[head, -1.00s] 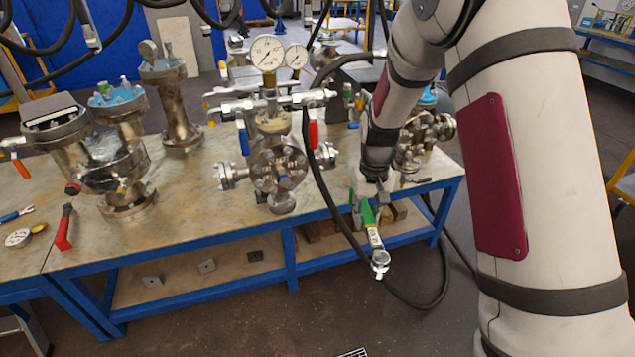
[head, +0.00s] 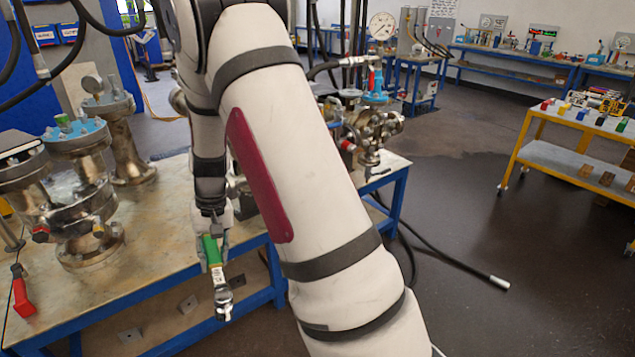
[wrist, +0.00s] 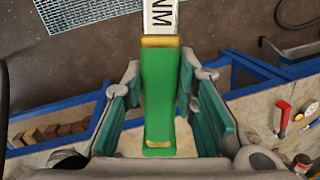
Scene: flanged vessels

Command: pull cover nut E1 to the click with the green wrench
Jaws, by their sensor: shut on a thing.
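The green wrench (head: 211,249) hangs from my gripper (head: 213,243) in the head view, its metal ring end (head: 222,298) pointing down, in front of the bench's blue front edge. In the wrist view the green handle (wrist: 160,95) lies between the jaws of my gripper (wrist: 163,105), with the lettered metal shaft (wrist: 160,16) at the top. My gripper is shut on the wrench, clear of any flange. Cover nut E1 cannot be made out. My arm hides most of the middle of the bench.
Flanged vessels (head: 75,190) stand on the bench at left. A pipe assembly (head: 368,130) stands at its right end. A red-handled tool (head: 22,292) lies at the bench's left. A yellow cart (head: 560,150) stands at right. A hose (head: 450,262) lies on otherwise open floor.

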